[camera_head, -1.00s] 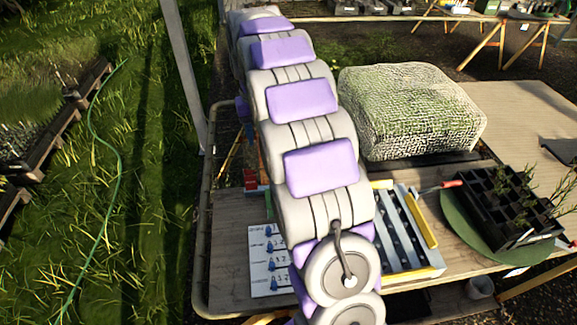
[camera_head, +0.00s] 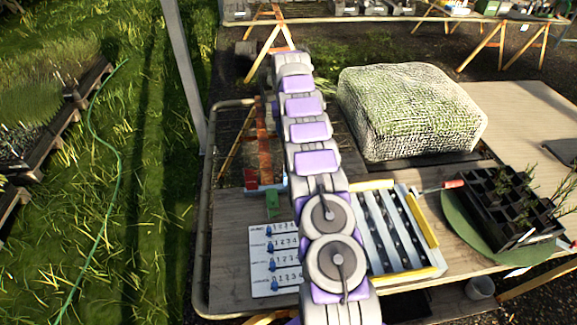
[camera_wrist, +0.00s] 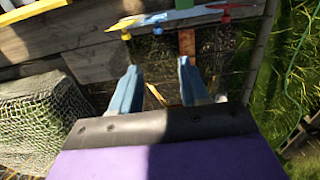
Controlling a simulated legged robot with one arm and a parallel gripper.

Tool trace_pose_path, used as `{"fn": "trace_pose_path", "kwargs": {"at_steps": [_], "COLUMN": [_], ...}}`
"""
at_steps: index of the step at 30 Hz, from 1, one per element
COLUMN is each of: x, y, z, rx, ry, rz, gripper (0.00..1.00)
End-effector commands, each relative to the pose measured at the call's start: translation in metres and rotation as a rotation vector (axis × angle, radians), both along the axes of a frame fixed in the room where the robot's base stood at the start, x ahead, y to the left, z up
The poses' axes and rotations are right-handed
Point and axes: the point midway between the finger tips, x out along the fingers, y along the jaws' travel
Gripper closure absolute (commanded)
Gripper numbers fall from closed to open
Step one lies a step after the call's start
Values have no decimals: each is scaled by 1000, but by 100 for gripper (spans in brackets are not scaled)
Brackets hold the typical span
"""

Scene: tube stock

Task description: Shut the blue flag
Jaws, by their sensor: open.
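The blue flag (camera_wrist: 157,22) is a small blue piece on a pale blue-grey bar at the top of the wrist view. A yellow flag (camera_wrist: 124,27) is left of it and a red flag (camera_wrist: 225,10) is right of it. My gripper (camera_wrist: 160,72) is open and empty, its two blue fingers apart from the flags in the picture. Whether the blue flag stands open or shut is too small to tell. In the head view the red flag (camera_head: 251,179) shows left of my arm; my arm hides the blue flag and my gripper.
A net-covered bale (camera_head: 412,110) stands right of my arm. A slatted rack (camera_head: 437,258), a black seedling tray (camera_head: 512,245) and a white number board (camera_head: 262,290) are on the table. A green piece (camera_head: 272,203) is near the red flag. Grass lies left of the table.

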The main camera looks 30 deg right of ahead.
Motion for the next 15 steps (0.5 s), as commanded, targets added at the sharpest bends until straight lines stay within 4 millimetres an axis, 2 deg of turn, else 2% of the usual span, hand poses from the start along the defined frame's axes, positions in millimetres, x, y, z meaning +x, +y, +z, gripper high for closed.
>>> {"fn": "trace_pose_path", "kwargs": {"at_steps": [8,11,15], "x": [0,1,-1], "y": [-8,-9,-9], "z": [-16,-27,-53], "rx": [3,2,4], "ry": [-1,-2,2], "rz": [-8,-8,-9], "gripper": [55,55,55]}}
